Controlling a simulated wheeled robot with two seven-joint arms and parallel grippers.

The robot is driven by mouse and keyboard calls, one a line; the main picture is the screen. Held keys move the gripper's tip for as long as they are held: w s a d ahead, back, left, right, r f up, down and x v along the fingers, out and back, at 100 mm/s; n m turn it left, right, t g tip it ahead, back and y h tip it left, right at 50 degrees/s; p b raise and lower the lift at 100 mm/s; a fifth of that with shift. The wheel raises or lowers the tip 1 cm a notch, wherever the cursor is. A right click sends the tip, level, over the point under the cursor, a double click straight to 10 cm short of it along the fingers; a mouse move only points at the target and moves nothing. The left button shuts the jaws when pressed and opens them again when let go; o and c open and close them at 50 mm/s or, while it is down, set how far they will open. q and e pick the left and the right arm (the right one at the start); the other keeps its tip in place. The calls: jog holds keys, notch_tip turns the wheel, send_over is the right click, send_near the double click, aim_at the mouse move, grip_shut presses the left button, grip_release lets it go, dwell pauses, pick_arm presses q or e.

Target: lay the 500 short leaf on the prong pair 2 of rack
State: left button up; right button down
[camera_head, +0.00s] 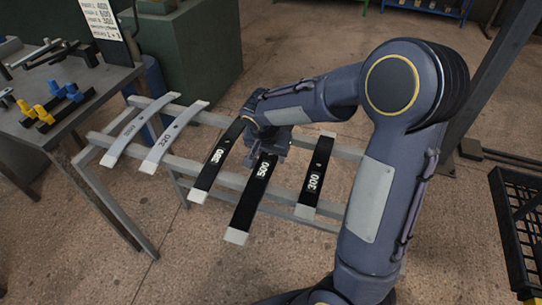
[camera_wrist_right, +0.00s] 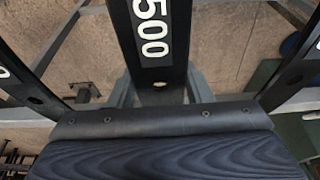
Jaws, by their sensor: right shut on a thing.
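The 500 leaf (camera_head: 252,203) is black with pale ends and a white "500". My right gripper (camera_head: 270,152) is shut on it near its far part, which the hand hides. The leaf lies over the grey rack (camera_head: 230,181), between a black leaf with a partly readable number (camera_head: 215,165) and the black 300 leaf (camera_head: 316,177). I cannot tell whether it touches the rails. The prongs are too small or hidden to tell apart. My left gripper is out of view.
Two pale leaves, one marked 320 (camera_head: 170,138), lie on the rack's left part. A grey workbench (camera_head: 75,120) with yellow and blue clamps and a printed sign (camera_head: 103,18) stands at left. A black crate (camera_head: 519,230) is at right. The front floor is clear.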

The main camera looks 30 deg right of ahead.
jog(key=shift+w+r, duration=0.1)
jog(key=shift+r, duration=0.55)
notch_tip(320, 180, up, 2)
jog(key=shift+r+p, duration=0.25)
jog(key=shift+p, duration=0.05)
jog(key=s+r, duration=0.9)
jog(key=s, duration=0.5)
jog(key=shift+r+p, duration=0.2)
jog(key=shift+p, duration=0.1)
jog(key=shift+a, duration=0.1)
jog(key=c, duration=1.3)
grip_release()
jog(key=c, duration=0.7)
jog(key=shift+o, duration=0.3)
jog(key=shift+s, duration=0.15)
